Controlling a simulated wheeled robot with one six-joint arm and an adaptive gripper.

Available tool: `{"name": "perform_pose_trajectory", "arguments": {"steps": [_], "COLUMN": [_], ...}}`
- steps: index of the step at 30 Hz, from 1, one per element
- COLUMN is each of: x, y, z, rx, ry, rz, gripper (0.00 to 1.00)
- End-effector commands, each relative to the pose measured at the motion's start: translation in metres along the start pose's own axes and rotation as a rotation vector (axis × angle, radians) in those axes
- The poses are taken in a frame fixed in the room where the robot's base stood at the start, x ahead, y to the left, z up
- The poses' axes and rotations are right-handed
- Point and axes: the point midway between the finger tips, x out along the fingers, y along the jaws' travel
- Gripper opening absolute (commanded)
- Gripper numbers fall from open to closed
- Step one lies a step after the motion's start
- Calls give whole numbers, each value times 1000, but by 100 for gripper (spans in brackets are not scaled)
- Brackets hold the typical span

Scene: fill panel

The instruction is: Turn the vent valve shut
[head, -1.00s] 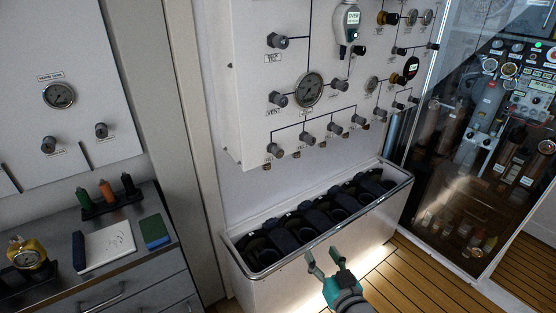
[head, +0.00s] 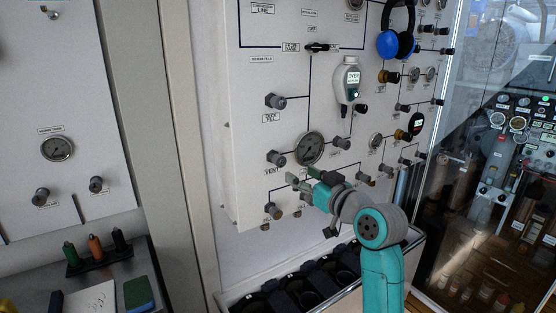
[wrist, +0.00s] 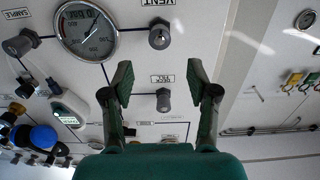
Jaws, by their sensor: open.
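The vent valve (head: 276,158) is a dark grey round knob on the white panel, with the VENT label below it and a round gauge (head: 310,148) to its right. My gripper (head: 303,178) is to the right of the valve and slightly lower in the head view, apart from it. In the wrist view the panel is upside down. There the valve (wrist: 159,37) shows beyond and between the open fingers of my gripper (wrist: 159,80), with nothing between the fingertips. The valve's internal position cannot be told.
Another similar knob (head: 275,101) sits above the vent valve. A lower row of knobs (head: 273,212) is near my gripper. A handheld meter (head: 347,82) and blue headphones (head: 393,42) hang on the panel. A trough (head: 255,295) stands below.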

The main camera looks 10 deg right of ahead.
Motion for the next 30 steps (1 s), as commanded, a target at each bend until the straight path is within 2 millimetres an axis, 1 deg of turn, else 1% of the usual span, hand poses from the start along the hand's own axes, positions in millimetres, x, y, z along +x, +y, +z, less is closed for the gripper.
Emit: {"name": "perform_pose_trajectory", "arguments": {"steps": [1, 4, 7, 15, 21, 25, 30], "x": [1, 7, 19, 66, 94, 104, 109], "y": [0, 0, 0, 0, 0, 0, 0], "z": [-3, -4, -3, -3, -3, -3, -3], "rx": [-2, -3, -3, -2, -3, -3, -3], "ry": [0, -1, -2, -2, 0, -1, 0], "rz": [-2, -4, -3, -4, -2, -2, -2], "gripper": [59, 59, 59, 59, 59, 59, 59]}}
